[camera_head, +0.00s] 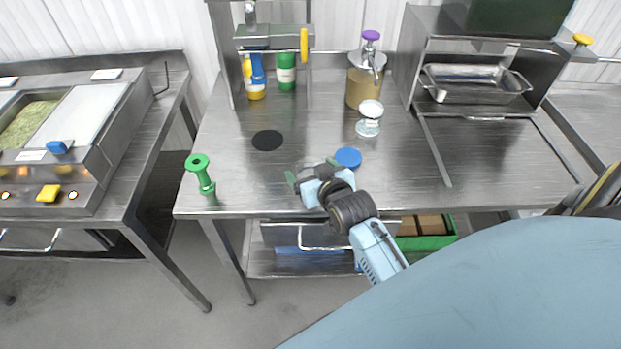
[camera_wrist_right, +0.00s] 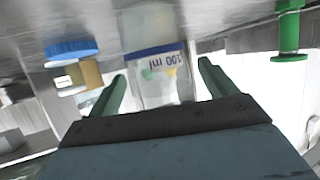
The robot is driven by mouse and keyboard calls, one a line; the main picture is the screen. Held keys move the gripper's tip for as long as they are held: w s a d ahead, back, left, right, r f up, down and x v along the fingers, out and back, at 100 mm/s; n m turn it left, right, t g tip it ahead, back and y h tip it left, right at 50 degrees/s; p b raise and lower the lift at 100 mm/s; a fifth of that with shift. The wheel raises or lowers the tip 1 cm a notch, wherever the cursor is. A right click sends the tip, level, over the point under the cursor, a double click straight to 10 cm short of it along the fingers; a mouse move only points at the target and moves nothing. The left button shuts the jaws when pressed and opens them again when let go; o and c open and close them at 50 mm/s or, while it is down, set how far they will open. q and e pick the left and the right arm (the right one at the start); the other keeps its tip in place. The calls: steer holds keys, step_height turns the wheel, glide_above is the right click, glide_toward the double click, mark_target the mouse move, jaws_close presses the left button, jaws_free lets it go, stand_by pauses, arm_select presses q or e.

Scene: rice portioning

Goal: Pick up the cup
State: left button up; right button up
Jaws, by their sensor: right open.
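The cup (camera_wrist_right: 157,75) is clear, with a blue band and a "100 ml" mark, and shows upside down in the right wrist view. It stands on the steel table, between the two green fingers of my right gripper (camera_wrist_right: 160,85). The fingers are open, with a gap visible on each side of the cup. In the head view my right gripper (camera_head: 314,172) is low over the front middle of the table; the cup is hard to make out there. My left gripper is not in view.
A black disc (camera_head: 267,140) and green handled tool (camera_head: 202,175) are to the left. A steel tray (camera_head: 476,84) is at back right.

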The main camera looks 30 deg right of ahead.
steer(key=shift+x, duration=1.45)
steer(key=shift+c, duration=0.3)
steer(key=c, duration=1)
